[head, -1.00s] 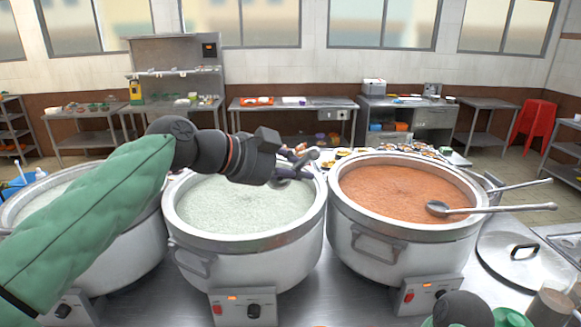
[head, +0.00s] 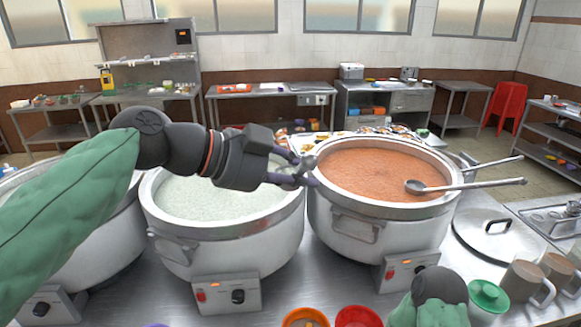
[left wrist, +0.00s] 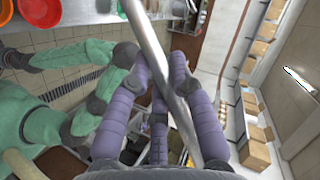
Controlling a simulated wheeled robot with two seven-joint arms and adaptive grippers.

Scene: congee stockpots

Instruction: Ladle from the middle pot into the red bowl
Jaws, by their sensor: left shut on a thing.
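The middle pot (head: 222,240) is a large steel stockpot of pale congee (head: 215,197). My left gripper (head: 292,170) is above its right rim, near the right pot. It is shut on a metal ladle, whose handle (left wrist: 148,38) runs between the purple fingers (left wrist: 165,78) in the left wrist view. In the head view a grey end of the ladle (head: 303,168) shows at the fingertips; its scoop cannot be made out. The red bowl (head: 358,317) stands at the front edge, partly cut off; a red bowl also shows in the left wrist view (left wrist: 40,10). My right gripper is not seen.
The right pot (head: 375,228) holds orange congee with another ladle (head: 470,185) in it. An orange bowl (head: 305,318) is left of the red bowl. Another pot (head: 90,245) is at the left.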

